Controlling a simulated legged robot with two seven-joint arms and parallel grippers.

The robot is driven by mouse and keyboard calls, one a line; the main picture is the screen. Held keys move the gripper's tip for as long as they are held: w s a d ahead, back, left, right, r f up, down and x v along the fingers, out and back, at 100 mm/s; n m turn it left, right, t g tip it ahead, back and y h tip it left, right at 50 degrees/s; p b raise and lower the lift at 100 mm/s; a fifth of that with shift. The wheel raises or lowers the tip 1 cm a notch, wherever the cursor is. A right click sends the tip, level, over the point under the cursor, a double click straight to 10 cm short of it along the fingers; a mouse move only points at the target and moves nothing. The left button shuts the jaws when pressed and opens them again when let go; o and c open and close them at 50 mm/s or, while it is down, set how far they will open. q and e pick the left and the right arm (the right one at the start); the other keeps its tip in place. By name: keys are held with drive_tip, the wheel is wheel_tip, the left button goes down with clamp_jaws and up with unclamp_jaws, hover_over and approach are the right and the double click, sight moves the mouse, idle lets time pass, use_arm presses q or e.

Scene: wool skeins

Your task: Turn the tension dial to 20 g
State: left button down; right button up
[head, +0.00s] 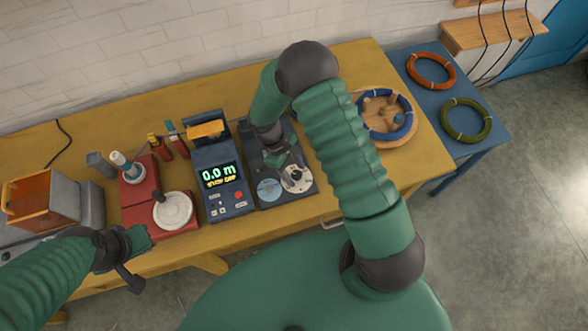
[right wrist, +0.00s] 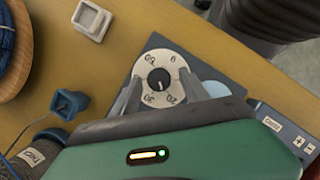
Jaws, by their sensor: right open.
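The tension dial (head: 297,178) is a white disc at the front right of a dark unit on the yellow table. In the right wrist view the dial (right wrist: 149,60) has a black knob (right wrist: 158,79) in its middle and printed numbers around it, 20 at the lower right and 0 at the upper right. Where the knob points is too small to tell surely. My right gripper (right wrist: 160,88) is open, its grey fingers on either side of the dial's near part; contact is unclear. In the head view the right gripper (head: 276,156) is partly hidden by its arm. My left gripper (head: 130,262) hangs at the table's front left.
A blue meter (head: 220,172) reading 0.0 m stands left of the dial unit. A red unit with a white disc (head: 173,211) and an orange bin (head: 40,198) are farther left. A wooden tray (head: 406,138) with blue wool is at the right.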

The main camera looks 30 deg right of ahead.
clamp_jaws()
drive_tip(key=shift+n+h+p, duration=0.3)
drive_tip(key=shift+n, duration=0.6)
unclamp_jaws()
drive_tip(key=shift+w+r, duration=0.1)
drive_tip(key=b+v, duration=0.1)
drive_tip(key=v, duration=1.5)
drive_tip(key=shift+r, duration=0.3)
drive_tip(key=shift+a, duration=0.1)
